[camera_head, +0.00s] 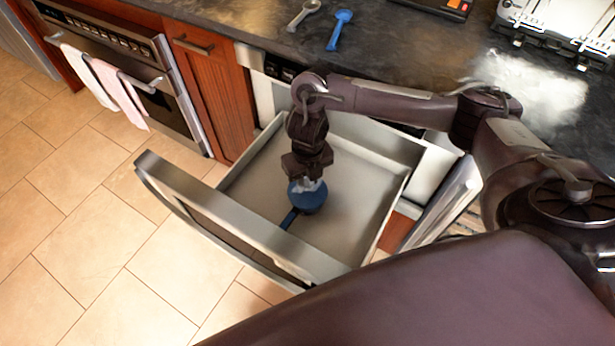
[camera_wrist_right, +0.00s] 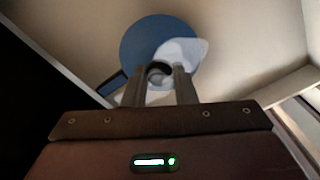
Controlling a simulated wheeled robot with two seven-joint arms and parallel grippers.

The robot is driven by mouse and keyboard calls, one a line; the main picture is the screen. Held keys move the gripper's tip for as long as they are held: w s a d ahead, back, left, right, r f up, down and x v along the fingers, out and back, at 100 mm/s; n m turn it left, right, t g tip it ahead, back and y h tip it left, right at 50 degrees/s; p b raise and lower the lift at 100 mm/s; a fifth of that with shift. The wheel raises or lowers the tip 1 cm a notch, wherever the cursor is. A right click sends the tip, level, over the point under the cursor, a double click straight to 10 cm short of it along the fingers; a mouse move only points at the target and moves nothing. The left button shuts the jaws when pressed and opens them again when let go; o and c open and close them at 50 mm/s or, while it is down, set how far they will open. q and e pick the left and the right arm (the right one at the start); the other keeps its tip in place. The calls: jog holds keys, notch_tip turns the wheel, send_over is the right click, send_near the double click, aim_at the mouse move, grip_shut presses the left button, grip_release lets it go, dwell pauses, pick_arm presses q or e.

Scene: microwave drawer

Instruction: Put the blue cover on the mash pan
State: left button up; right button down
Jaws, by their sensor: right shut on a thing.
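The round blue cover (camera_head: 308,200) is in the open drawer area, under my right gripper (camera_head: 308,184). It also shows in the wrist view as a blue disc (camera_wrist_right: 145,40) with a pale patch on it. The right gripper is shut on the cover's dark knob, and its fingertips (camera_wrist_right: 160,72) point down at it. A blue handle (camera_head: 289,219), which looks like the mash pan's, sticks out to the lower left from beneath the cover. The pan's body is hidden by the cover, so I cannot tell whether the two touch. My left gripper is not in view.
The microwave drawer (camera_head: 384,172) is pulled out, with walls around the pan and a thick front panel (camera_head: 232,215). The counter (camera_head: 390,50) behind holds a grey spoon (camera_head: 303,14) and a blue spoon (camera_head: 340,28). An oven with towels stands left. The tiled floor is clear.

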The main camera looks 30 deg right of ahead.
jog(key=shift+f, duration=0.35)
dwell(0.8)
jog(key=c, duration=0.6)
grip_release()
